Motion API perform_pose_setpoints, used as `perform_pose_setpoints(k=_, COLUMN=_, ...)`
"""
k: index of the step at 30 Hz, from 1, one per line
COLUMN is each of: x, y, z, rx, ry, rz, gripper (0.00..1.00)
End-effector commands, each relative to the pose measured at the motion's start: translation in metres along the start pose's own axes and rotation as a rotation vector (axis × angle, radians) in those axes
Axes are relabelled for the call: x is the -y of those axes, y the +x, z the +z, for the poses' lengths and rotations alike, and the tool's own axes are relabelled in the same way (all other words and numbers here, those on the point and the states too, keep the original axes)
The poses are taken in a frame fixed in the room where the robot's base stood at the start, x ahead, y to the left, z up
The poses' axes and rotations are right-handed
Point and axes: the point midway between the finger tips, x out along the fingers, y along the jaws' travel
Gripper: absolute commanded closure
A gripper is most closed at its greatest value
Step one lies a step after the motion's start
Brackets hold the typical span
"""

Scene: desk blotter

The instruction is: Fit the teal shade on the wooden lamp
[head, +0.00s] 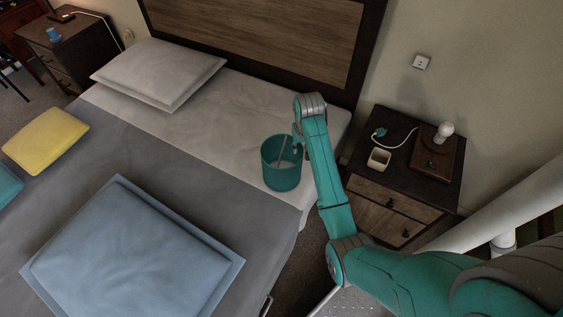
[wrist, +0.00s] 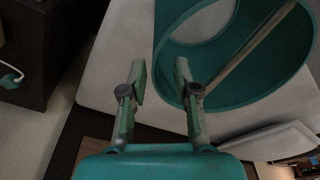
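The teal shade (head: 281,178) is an open round tub shape with a pale wooden bar across its inside. It appears to rest upright on the bed's near right side in the head view. It fills the upper right of the wrist view (wrist: 240,97). My gripper (wrist: 160,75) is open, with its two fingers apart at the shade's rim. The right finger overlaps the rim in the picture; I cannot tell whether it touches. In the head view my arm's end mostly hides the fingers. The wooden lamp (head: 432,160) stands on the right nightstand, with a bare white bulb (head: 445,130).
The dark nightstand (head: 385,205) also holds a small cream square cup (head: 379,158) and a teal plug with a white cord (head: 379,133). The bed (head: 235,115) bears a white pillow (head: 160,70), a blue cushion (head: 130,255) and a yellow cushion (head: 45,140). A wall rises behind the nightstand.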

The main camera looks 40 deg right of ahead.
Motion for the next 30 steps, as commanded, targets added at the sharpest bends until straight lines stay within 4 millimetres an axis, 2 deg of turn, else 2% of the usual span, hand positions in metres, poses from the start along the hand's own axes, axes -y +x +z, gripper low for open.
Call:
perform_pose_setpoints(k=4, x=-0.001, y=0.010, z=0.001, rx=0.000, ry=0.000, rz=0.000, gripper=0.70)
perform_pose_setpoints(k=13, x=-0.003, y=0.048, z=0.003, rx=0.000, ry=0.000, rz=0.000, gripper=0.70)
perform_pose_setpoints(k=22, x=-0.003, y=0.054, z=0.002, rx=-0.002, ry=0.000, rz=0.000, gripper=0.70)
perform_pose_setpoints(k=23, x=-0.003, y=0.054, z=0.003, rx=-0.002, ry=0.000, rz=0.000, gripper=0.72)
perform_pose_setpoints(k=26, x=-0.003, y=0.053, z=0.003, rx=-0.002, ry=0.000, rz=0.000, gripper=0.97)
perform_pose_setpoints(k=27, x=-0.003, y=0.053, z=0.003, rx=-0.002, ry=0.000, rz=0.000, gripper=1.00)
perform_pose_setpoints(k=30, x=-0.003, y=0.053, z=0.003, rx=-0.002, ry=0.000, rz=0.000, gripper=1.00)
